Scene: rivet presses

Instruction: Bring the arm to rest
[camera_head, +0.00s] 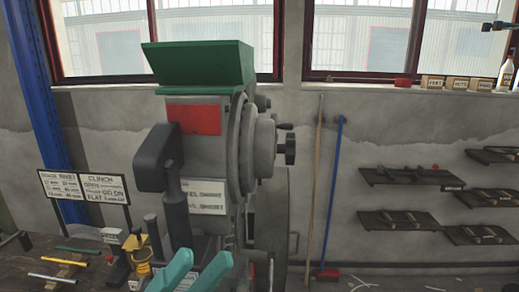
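Two teal fingers of my gripper (205,261) rise from the bottom edge, left of centre. A gap shows between them, with nothing held in it. The rest of my arm is below the picture. A grey rivet press (262,150) with a green hopper (203,65) and a red panel (194,119) stands behind the fingers. I cannot tell whether the fingers touch anything at the bottom.
A bench (35,270) at lower left holds coloured rods, dark posts and a yellow part (141,262). Two sign boards (84,187) stand behind it. A broom (330,272) and a pole (313,190) lean on the wall. Shelves (400,220) hang at right.

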